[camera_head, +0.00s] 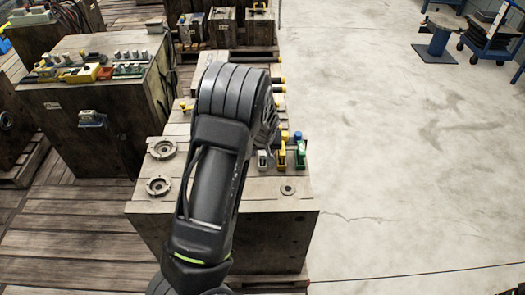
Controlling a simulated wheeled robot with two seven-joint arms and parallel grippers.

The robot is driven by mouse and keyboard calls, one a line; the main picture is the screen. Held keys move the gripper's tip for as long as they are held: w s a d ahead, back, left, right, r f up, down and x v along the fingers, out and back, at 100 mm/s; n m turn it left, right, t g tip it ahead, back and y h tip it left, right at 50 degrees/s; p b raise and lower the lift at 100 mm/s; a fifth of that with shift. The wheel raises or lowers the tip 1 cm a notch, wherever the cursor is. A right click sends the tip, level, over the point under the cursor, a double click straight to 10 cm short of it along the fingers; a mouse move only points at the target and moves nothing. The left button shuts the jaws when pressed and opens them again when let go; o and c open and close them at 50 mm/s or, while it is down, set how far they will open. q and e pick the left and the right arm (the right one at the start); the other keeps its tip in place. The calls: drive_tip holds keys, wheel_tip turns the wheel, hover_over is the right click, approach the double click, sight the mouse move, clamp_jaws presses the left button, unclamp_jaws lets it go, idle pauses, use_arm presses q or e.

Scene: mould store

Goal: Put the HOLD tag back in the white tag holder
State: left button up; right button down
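A small white holder (263,158) stands on the wooden crate top (257,185), just right of my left arm. It looks like the white tag holder, but it is too small to be sure. A yellow-and-green piece (281,155) and a green piece (301,153) stand beside it on the right. I cannot make out a HOLD tag. My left arm rises across the middle of the view and bends over the crate. Its gripper is hidden behind the arm's own links, so its fingers and anything in them do not show. My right gripper is out of view.
Blue pieces (297,135) sit behind the holders. Two round metal flanges (158,186) lie on the crate's left side. A second crate (75,100) at left bears coloured parts. Bare concrete floor (400,170) is open at right, with a blue cart (490,40) far back.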

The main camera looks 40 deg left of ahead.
use_arm(q)
drive_tip(key=v, duration=0.7)
drive_tip(key=shift+s+d+r, duration=0.15)
drive_tip(key=shift+r, duration=0.2)
idle(0.5)
